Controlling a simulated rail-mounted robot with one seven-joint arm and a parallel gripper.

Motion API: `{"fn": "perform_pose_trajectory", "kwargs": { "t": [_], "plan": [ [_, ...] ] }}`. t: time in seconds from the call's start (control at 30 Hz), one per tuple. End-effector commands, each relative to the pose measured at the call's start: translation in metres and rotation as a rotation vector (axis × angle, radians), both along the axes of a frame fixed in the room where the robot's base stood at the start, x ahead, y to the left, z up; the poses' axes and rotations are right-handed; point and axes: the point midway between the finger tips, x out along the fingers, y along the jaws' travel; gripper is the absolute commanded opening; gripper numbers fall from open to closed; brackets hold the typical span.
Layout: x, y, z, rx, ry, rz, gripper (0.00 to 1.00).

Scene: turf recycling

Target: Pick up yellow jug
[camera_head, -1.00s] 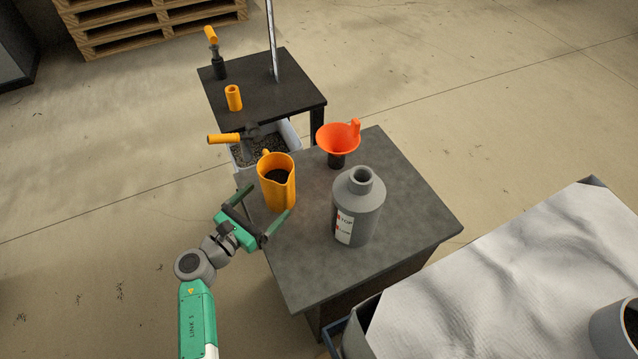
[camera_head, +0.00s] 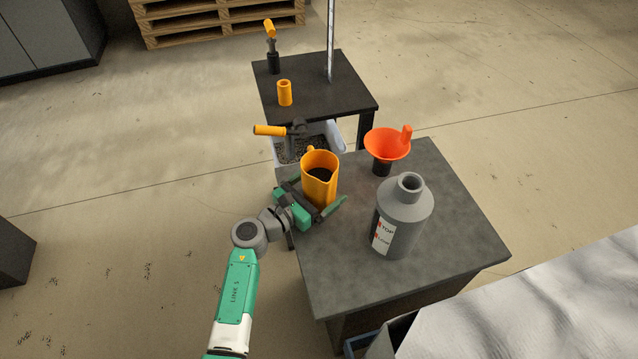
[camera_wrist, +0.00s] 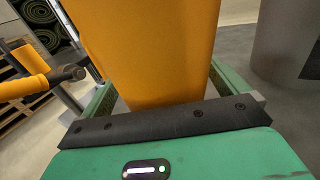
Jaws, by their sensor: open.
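The yellow jug (camera_head: 320,180) stands upright near the left edge of the grey table (camera_head: 440,245), with dark contents visible inside. My gripper (camera_head: 322,198) is open at the jug's lower part, with one finger on the near right side and the other mostly hidden behind the jug. In the wrist view the jug (camera_wrist: 150,50) fills the middle, between the two green fingers (camera_wrist: 155,95). I cannot tell whether either finger touches it.
A grey bottle (camera_head: 402,215) stands right of the jug, and an orange funnel (camera_head: 387,145) behind it. A gravel-filled bin (camera_head: 335,135) and a dark table (camera_head: 330,92) with a yellow cylinder (camera_head: 285,93) lie beyond. A white-covered surface (camera_head: 550,305) is at lower right.

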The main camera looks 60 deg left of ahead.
Motion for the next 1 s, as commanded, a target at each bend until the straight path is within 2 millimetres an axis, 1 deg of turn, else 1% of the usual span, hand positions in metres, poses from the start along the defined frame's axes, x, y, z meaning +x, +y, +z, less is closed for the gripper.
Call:
{"fn": "perform_pose_trajectory", "kwargs": {
  "t": [0.07,0.1,0.17,0.3,0.37,0.63,0.77,0.93,1.0],
  "plan": [
    [0.0,0.0,0.001,0.0,0.0,0.0,0.99],
    [0.0,0.0,0.001,0.0,0.0,0.0,0.91],
    [0.0,0.0,0.001,0.0,0.0,0.0,0.79],
    [0.0,0.0,0.001,0.0,0.0,0.0,0.51],
    [0.0,0.0,0.001,0.001,-0.001,0.0,0.41],
    [0.0,0.0,0.004,0.002,-0.002,0.0,0.41],
    [0.0,0.0,0.018,0.002,-0.003,0.001,0.41],
    [0.0,0.0,0.044,0.002,-0.003,0.0,0.41],
    [-0.01,-0.009,0.041,-0.001,0.0,0.001,0.41]
  ]
}}
